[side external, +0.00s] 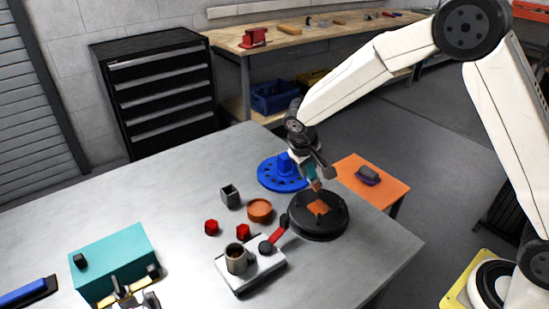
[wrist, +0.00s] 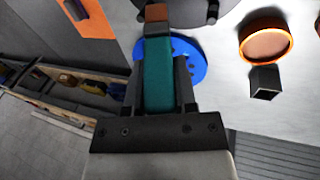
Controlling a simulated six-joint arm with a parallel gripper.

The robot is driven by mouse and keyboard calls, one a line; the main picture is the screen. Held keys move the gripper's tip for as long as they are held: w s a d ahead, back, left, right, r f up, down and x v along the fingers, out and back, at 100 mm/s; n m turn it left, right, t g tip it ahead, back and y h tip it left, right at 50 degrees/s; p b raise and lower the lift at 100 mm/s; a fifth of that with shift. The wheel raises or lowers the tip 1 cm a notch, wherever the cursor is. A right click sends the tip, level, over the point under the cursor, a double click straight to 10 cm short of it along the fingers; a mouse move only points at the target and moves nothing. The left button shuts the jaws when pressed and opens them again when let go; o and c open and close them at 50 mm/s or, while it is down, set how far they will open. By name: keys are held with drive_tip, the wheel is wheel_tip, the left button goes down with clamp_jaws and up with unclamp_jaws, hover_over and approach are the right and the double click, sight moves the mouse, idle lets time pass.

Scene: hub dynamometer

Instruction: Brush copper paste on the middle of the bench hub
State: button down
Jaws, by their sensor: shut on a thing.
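My gripper (side external: 311,168) is shut on a brush with a teal handle (wrist: 158,80) and a copper-brown tip (wrist: 157,13). The brush points down over the bench hub (side external: 322,232), a dark round disc near the table's right edge. A copper-coloured patch (side external: 319,207) shows on the hub's middle. The brush tip is at or just above the hub's far side; I cannot tell whether it touches. In the wrist view only the hub's edge (wrist: 205,12) shows at the top. An orange round dish (side external: 260,203) with brownish contents stands left of the hub; the wrist view shows it too (wrist: 267,38).
A blue flanged disc (side external: 270,178) lies behind the hub. A small dark square cup (side external: 230,196), two red pieces and a grey fixture with a red handle (side external: 250,270) stand to the left. An orange side table (side external: 376,195) holds a purple-and-grey block.

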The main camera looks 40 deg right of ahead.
sight(308, 178)
wheel_tip(308, 178, down, 3)
drive_tip(key=shift+r, duration=0.1)
drive_tip(key=shift+s+f, duration=0.2)
drive_tip(key=shift+f, duration=0.1)
drive_tip(key=shift+s, duration=3.15)
drive_tip(key=shift+w, duration=3.35)
drive_tip(key=shift+r, duration=4.05)
drive_tip(key=shift+w+a, duration=0.1)
